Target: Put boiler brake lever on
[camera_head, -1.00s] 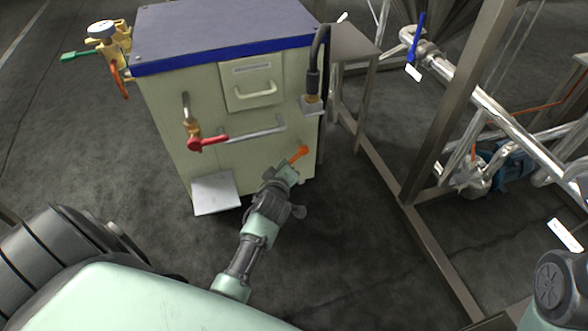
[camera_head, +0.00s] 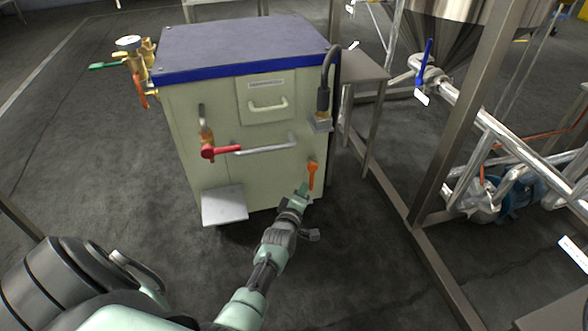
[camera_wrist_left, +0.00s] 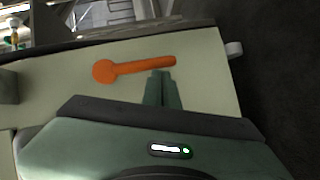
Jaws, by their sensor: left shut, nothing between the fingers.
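The orange lever (camera_head: 312,174) is on the lower right of the cream boiler cabinet's front (camera_head: 255,185). It hangs nearly straight down from its round hub. In the left wrist view the orange lever (camera_wrist_left: 140,67) shows its hub at left and its arm pointing right. My left gripper (camera_head: 304,188) is shut and empty beside the lever's lower end. In the wrist view its fingertips (camera_wrist_left: 162,75) are just below the lever's free end; whether they touch cannot be told. My right gripper is not in view.
A red-handled valve (camera_head: 208,152), a grey bar handle (camera_head: 268,147) and a grey tray (camera_head: 225,206) are on the cabinet front. A black cable (camera_head: 323,95) runs down its right edge. A steel frame (camera_head: 450,130) stands at right. The floor in front is clear.

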